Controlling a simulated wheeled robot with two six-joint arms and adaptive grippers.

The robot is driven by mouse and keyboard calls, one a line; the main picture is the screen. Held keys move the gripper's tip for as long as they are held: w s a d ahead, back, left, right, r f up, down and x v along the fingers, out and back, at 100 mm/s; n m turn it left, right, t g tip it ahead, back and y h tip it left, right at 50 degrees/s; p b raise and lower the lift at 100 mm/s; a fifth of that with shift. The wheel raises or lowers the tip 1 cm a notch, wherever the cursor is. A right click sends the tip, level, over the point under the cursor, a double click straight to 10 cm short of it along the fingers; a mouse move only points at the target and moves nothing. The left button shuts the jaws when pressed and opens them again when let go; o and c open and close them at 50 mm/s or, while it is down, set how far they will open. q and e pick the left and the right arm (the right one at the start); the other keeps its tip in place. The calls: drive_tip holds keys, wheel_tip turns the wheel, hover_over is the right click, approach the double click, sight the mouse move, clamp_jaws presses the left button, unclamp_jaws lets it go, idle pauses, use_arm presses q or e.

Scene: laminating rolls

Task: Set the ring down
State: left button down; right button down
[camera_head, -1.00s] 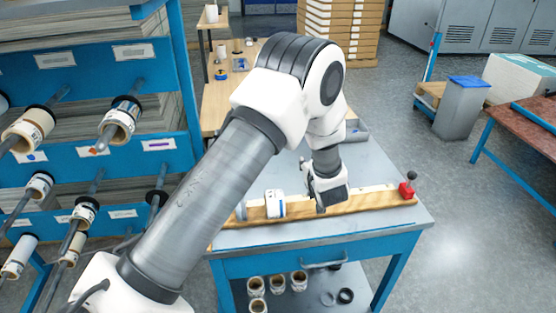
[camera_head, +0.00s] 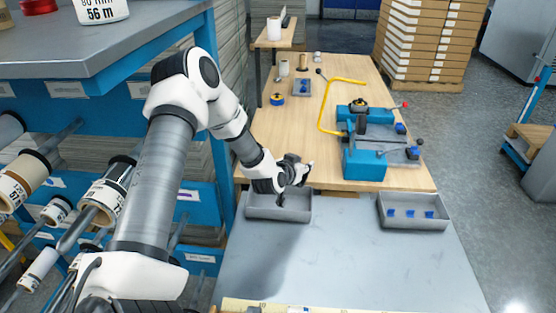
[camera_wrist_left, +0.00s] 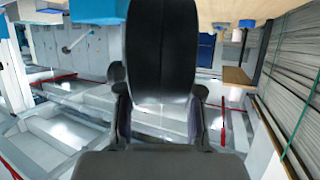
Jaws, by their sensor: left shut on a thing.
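My left gripper (camera_head: 300,173) is over the far left part of the grey table, above the left grey tray (camera_head: 262,212). In the left wrist view, a black ring (camera_wrist_left: 162,50), seen edge-on, sits between the two fingers of the left gripper (camera_wrist_left: 161,108), which is shut on it. The ring is held up, and the wrist view does not show it touching any surface. In the head view the ring is too small and too hidden by the gripper to make out clearly. My right gripper is not in view.
A second grey tray (camera_head: 412,222) with several blue pieces stands to the right. Behind is a wooden table (camera_head: 290,135) with a blue fixture (camera_head: 365,165) and a yellow bent bar (camera_head: 322,110). A blue rack with rolls (camera_head: 105,190) is at left. The grey table's middle (camera_head: 350,265) is clear.

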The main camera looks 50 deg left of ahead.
use_arm(q)
drive_tip(key=shift+s+d+f, duration=0.15)
drive_tip(key=shift+s+f, duration=0.4)
drive_tip(key=shift+f, duration=0.05)
drive_tip(key=shift+s+d+f, duration=0.15)
drive_tip(key=shift+s+f, duration=0.35)
drive_tip(key=shift+f, duration=0.1)
drive_tip(key=f, duration=0.4)
drive_tip(key=w+f, duration=0.1)
drive_tip(key=f, duration=0.1)
drive_tip(key=shift+a+f, duration=0.2)
drive_tip(key=shift+a, duration=0.2)
drive_tip(key=shift+s+d, duration=0.15)
drive_tip(key=shift+s, duration=0.05)
drive_tip(key=shift+f, duration=0.2)
drive_tip(key=c, duration=0.8)
unclamp_jaws()
drive_tip(key=shift+w, duration=0.1)
drive_tip(key=shift+o, duration=0.2)
drive_tip(key=shift+r, duration=0.15)
drive_tip(key=shift+s, duration=0.2)
drive_tip(key=v, duration=1.1)
drive_tip(key=shift+s+d, duration=0.25)
drive_tip(key=shift+s, duration=0.05)
